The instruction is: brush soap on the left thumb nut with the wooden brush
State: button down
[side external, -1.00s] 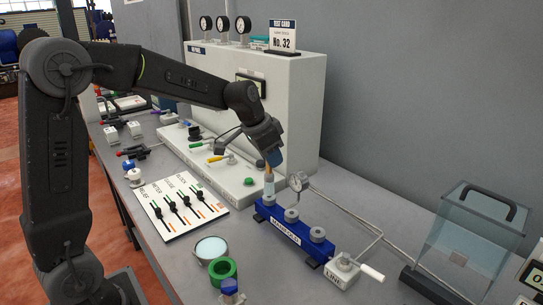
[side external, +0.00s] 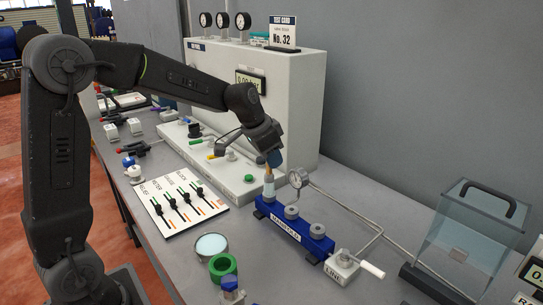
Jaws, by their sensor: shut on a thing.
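My gripper (side external: 272,157) points down above the left end of the blue manifold block (side external: 285,229) and is shut on the wooden brush (side external: 269,175). The brush is upright, with its pale lower end (side external: 268,190) right over the left thumb nut. That nut is largely hidden behind the brush end, and I cannot tell whether they touch. Two more grey thumb nuts, the middle one (side external: 292,212) and the right one (side external: 317,230), show along the block. A round pot of pale blue liquid (side external: 211,245) stands at the front.
A green ring (side external: 223,267) and a blue-capped item (side external: 230,287) stand near the pot. A gauge (side external: 298,178) and bent pipe are close behind the block. A valve box with a white handle (side external: 342,266) and a clear case (side external: 473,235) stand right.

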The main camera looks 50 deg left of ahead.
jog(key=shift+w, duration=0.4)
jog(key=shift+s, duration=0.15)
jog(key=shift+s, duration=0.5)
jog(key=shift+w, duration=0.1)
jog(key=shift+w, duration=0.45)
jog(key=shift+s, duration=0.1)
jog(key=shift+s, duration=0.45)
jog(key=shift+w, duration=0.1)
